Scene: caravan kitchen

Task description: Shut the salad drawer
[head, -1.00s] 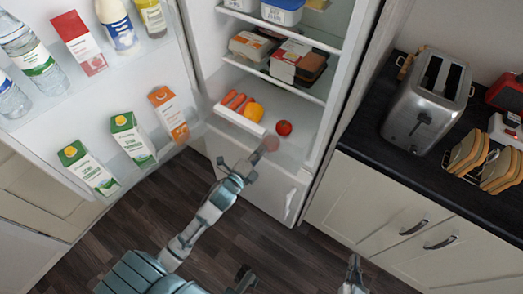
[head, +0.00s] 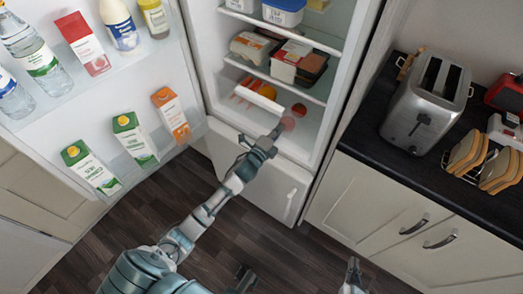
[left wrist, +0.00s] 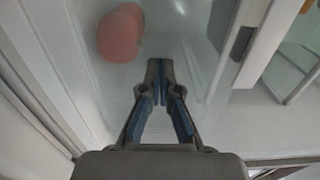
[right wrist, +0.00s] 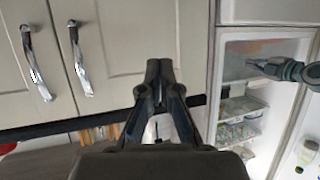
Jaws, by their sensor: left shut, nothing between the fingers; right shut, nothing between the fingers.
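The salad drawer is a clear bin at the bottom of the fridge with a white handle strip (head: 258,98) on its front. Orange and yellow produce shows behind the strip, and a tomato (head: 299,110) lies to its right. My left gripper (head: 273,134) is shut and empty at the drawer's clear front. In the left wrist view, my left gripper (left wrist: 161,72) points at the clear plastic, with the tomato (left wrist: 120,33) beyond and the white strip (left wrist: 258,45) to the right. Contact cannot be told. My right gripper (right wrist: 159,75) is shut and empty, facing cream cupboard doors.
The open fridge door (head: 75,110) with cartons and bottles stands at the left. Fridge shelves with food packs (head: 285,60) are above the drawer. The worktop with a toaster (head: 428,105) and cupboards (head: 375,205) are at the right.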

